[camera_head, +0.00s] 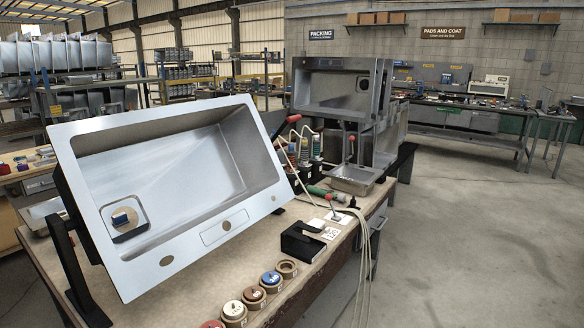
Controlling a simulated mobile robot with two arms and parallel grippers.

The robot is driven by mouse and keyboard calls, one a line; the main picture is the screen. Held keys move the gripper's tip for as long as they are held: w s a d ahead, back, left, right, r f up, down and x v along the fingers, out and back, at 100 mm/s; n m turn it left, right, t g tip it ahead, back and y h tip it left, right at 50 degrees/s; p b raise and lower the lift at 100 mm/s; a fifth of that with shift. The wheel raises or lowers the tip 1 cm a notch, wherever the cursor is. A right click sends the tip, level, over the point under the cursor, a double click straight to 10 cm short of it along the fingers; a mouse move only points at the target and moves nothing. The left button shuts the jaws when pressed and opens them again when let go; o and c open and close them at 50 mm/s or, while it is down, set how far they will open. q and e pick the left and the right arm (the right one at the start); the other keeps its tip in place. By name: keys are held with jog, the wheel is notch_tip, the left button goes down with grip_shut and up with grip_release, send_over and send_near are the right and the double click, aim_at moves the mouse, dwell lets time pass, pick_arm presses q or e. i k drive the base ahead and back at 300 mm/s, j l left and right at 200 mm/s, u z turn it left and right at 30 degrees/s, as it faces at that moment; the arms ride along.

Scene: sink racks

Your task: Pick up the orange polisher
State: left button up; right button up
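No plainly orange polisher stands out. A green hand tool with a reddish end (330,194) lies on the workbench (262,243), right of the large tilted steel sink (180,257). A red-orange handle (293,118) sticks up behind the sink's right edge; its lower part is hidden. I cannot tell whether either one is the polisher. Neither of my grippers is in view.
Several round pads in holders, one of them blue (271,279), line the bench's front edge. A black box (302,242) sits near them. Pale hoses (366,250) hang off the bench's right side. A small metal tray (355,178) is behind. Floor to the right is clear.

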aim_at(291, 156)
jog(key=i+l+u, duration=0.15)
jog(key=i+l, duration=1.45)
